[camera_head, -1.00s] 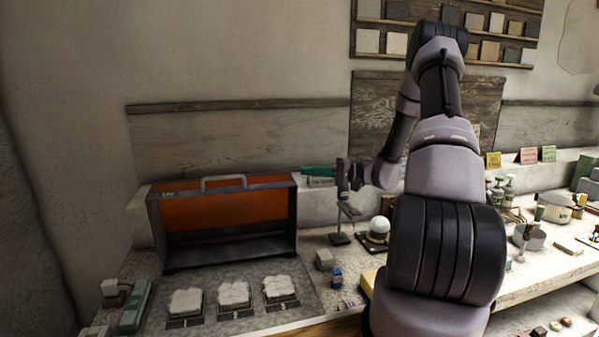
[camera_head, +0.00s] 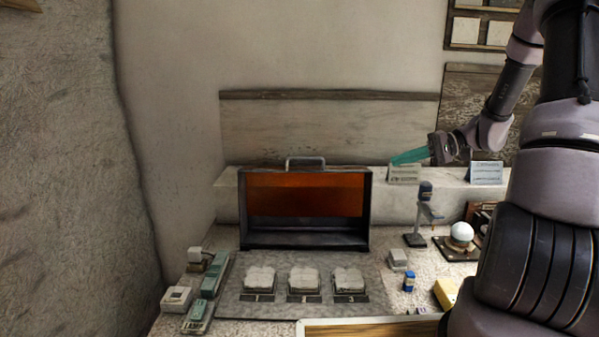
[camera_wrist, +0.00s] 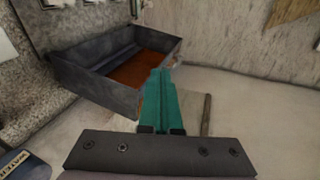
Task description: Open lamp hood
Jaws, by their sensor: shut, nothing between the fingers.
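The lamp hood (camera_head: 305,195) is a dark grey box with an orange front panel and a grey handle (camera_head: 305,162) on its top edge. The panel spans its upper front, with a dark gap below. My gripper (camera_head: 393,160) has teal fingers, shut and empty. It is in the air to the right of the hood's upper right corner, apart from it, pointing left. In the wrist view the closed fingers (camera_wrist: 160,85) point toward the dark box (camera_wrist: 90,75) with orange inside. The handle is not clear in that view.
Three numbered white sample blocks (camera_head: 304,278) lie on a grey mat before the hood. A small stand (camera_head: 416,220) and a white sphere on a base (camera_head: 461,233) stand to the right. Small devices (camera_head: 205,285) stand at left. A ledge with cards (camera_head: 404,174) runs behind.

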